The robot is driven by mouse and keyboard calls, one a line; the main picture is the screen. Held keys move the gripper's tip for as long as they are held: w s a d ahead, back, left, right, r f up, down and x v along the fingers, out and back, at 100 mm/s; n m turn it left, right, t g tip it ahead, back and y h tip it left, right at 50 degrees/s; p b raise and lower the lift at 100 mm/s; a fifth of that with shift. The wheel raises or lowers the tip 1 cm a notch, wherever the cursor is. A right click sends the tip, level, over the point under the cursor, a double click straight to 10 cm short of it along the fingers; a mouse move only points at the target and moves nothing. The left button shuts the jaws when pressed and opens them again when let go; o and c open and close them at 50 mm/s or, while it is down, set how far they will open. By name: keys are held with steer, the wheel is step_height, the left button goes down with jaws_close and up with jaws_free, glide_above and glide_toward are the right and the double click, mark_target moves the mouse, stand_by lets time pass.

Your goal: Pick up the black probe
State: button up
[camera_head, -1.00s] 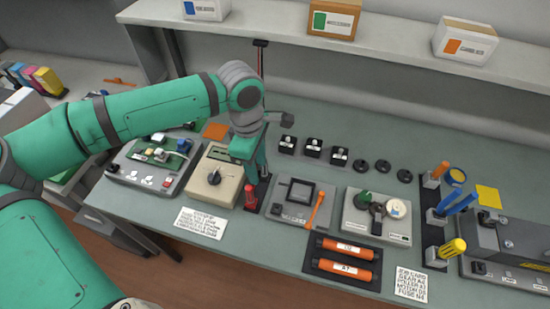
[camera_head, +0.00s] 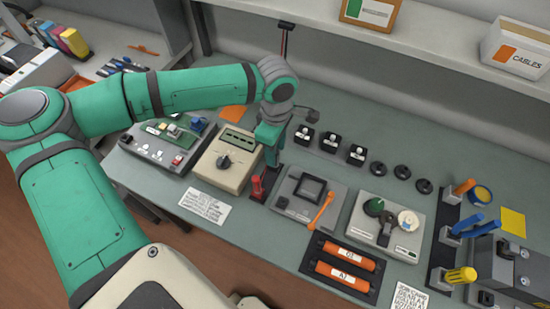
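My gripper (camera_head: 271,160) points down beside the beige meter (camera_head: 224,160), over the dark probe holder (camera_head: 268,181). A red probe (camera_head: 257,188) stands upright at the front of this holder, just below the gripper in the picture. I cannot make out the black probe; the gripper and the dark holder may hide it. The fingertips are small and partly merged with the holder, so I cannot tell whether they are open, or whether they hold anything.
Two orange cartridges (camera_head: 345,266) lie in front. Black blocks (camera_head: 330,141) stand behind. The shelf (camera_head: 400,53) runs along the back.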

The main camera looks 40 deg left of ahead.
step_height(320, 180, down, 5)
steer(key=shift+a+r, duration=0.1)
steer(key=shift+c, duration=0.6)
steer(key=shift+w, duration=0.1)
jaws_close()
